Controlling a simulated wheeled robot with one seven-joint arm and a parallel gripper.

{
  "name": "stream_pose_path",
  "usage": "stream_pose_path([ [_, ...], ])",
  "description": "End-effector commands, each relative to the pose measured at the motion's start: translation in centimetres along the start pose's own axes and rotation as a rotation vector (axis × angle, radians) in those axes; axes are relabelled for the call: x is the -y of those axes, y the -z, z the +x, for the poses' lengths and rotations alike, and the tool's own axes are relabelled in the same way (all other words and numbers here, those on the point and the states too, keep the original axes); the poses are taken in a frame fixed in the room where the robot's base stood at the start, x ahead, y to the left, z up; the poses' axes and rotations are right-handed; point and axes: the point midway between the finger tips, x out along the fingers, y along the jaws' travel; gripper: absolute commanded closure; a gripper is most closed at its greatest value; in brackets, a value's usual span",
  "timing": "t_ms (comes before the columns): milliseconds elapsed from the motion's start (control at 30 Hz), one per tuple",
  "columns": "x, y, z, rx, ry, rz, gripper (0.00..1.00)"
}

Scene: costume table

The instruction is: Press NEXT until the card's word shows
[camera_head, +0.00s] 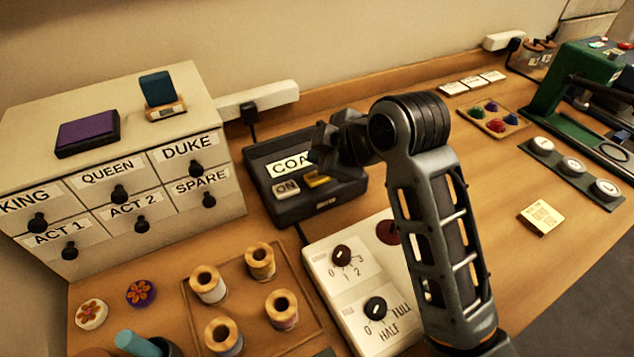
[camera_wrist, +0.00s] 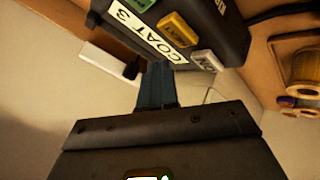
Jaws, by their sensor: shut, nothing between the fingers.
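The dark label device (camera_head: 300,207) stands on the table beside the drawer cabinet. A green button (camera_wrist: 135,8) is partly cut off there. My gripper (camera_wrist: 158,68) is shut and empty, its blue fingertips close to the display side of the device. Contact cannot be told.
A yellow card (camera_head: 540,217) with small unreadable writing lies at right. A white panel with knobs (camera_head: 340,255) is in front of the device. Thread spools on a tray (camera_head: 246,290) stand front left. The labelled cabinet (camera_head: 120,190) is close on the left.

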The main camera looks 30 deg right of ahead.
Motion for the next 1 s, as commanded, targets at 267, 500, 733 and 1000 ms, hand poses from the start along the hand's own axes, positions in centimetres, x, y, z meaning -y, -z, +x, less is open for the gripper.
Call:
stream_pose_path([
  [267, 0.76, -0.80, 1.09, 0.000, 0.000, 0.000, 1.00],
  [500, 0.76, -0.81, 1.11, 0.000, -0.001, 0.000, 1.00],
  [733, 0.76, -0.81, 1.10, 0.000, -0.001, 0.000, 1.00],
  [1000, 0.76, -0.81, 1.10, 0.000, -0.001, 0.000, 1.00],
])
